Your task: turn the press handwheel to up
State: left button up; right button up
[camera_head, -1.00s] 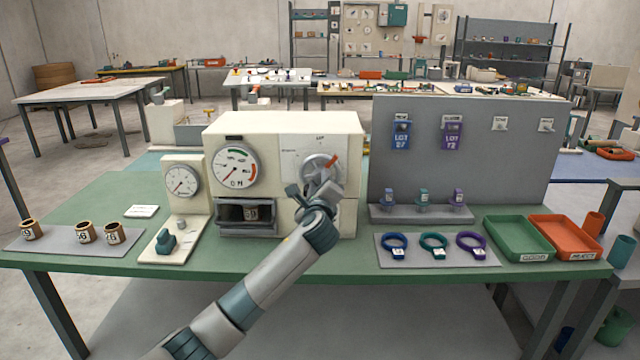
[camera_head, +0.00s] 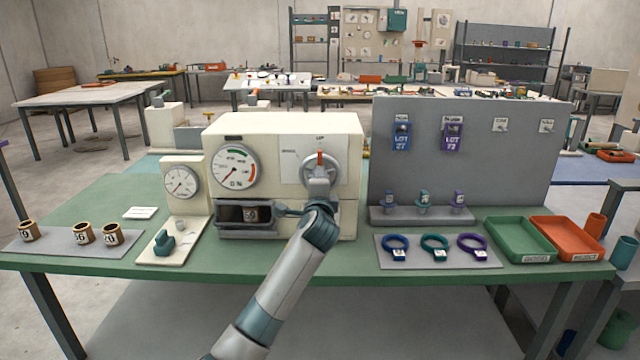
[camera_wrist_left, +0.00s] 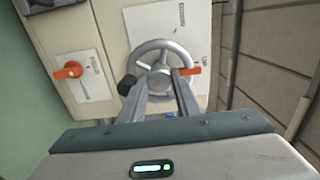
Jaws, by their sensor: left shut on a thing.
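The press handwheel (camera_head: 331,184) is a grey spoked wheel on the right front of the cream press (camera_head: 268,130). Its orange pointer (camera_head: 319,158) stands upright, in line with the "UP" mark above it. My left gripper (camera_head: 312,196) reaches the wheel from below and partly hides its lower half. In the left wrist view, the handwheel (camera_wrist_left: 147,49) shows between and beyond my two fingers (camera_wrist_left: 160,84). The fingers are shut on the wheel, near its hub. A dark knob (camera_wrist_left: 127,84) sits by the left finger. My right gripper is not in view.
Left of the wheel are a dial (camera_head: 235,167) and an open drawer-like bay (camera_head: 245,215) holding a ring. A grey panel (camera_head: 480,160) with tags stands close on the right. Green (camera_head: 517,262) and orange trays lie at the table's right end.

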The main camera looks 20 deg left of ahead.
pick_arm(q)
jog(key=shift+f, duration=0.1)
dwell(0.3)
jog(key=o, duration=0.8)
jog(key=shift+a, duration=0.1)
jog(key=shift+s, duration=0.2)
